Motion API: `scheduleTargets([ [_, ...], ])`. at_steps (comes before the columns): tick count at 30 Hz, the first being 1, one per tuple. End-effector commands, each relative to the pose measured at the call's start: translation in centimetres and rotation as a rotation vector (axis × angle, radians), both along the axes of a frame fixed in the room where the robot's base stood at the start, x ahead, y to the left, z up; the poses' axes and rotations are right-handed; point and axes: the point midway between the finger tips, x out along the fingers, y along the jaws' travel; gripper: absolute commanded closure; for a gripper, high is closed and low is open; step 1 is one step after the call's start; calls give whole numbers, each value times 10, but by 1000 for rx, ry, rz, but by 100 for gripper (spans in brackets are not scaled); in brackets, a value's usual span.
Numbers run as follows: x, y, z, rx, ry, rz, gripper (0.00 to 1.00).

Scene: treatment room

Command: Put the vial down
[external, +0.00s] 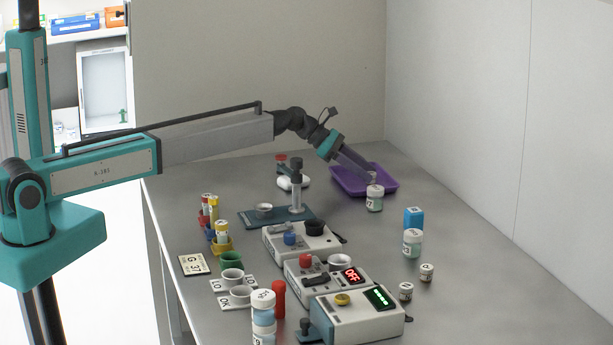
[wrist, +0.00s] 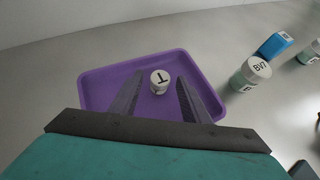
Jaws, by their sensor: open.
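The vial, with a white cap marked T (wrist: 160,78), stands in the purple tray (wrist: 100,83) in the wrist view. It is between the two fingers of my gripper (wrist: 160,76), with a gap visible on each side. The fingers are spread open. In the external view my gripper (external: 371,178) reaches down over the purple tray (external: 346,185) at the back right of the table. The vial's lower part is hidden from above, and it is hard to make out in the external view.
A white-capped jar marked BV7 (wrist: 256,70) stands just outside the tray. A blue box (external: 413,218) and another jar (external: 412,243) stand further right. Instruments with displays (external: 358,313) fill the front middle. The table behind the tray is clear.

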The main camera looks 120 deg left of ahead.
Motion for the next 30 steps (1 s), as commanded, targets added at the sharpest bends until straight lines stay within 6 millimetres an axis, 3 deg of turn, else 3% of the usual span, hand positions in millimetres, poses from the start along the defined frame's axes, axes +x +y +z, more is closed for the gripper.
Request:
scheduleTargets([
  [18,-73,-19,50,1,-1,2,57],
  [30,-92,-23,65,0,0,0,57],
])
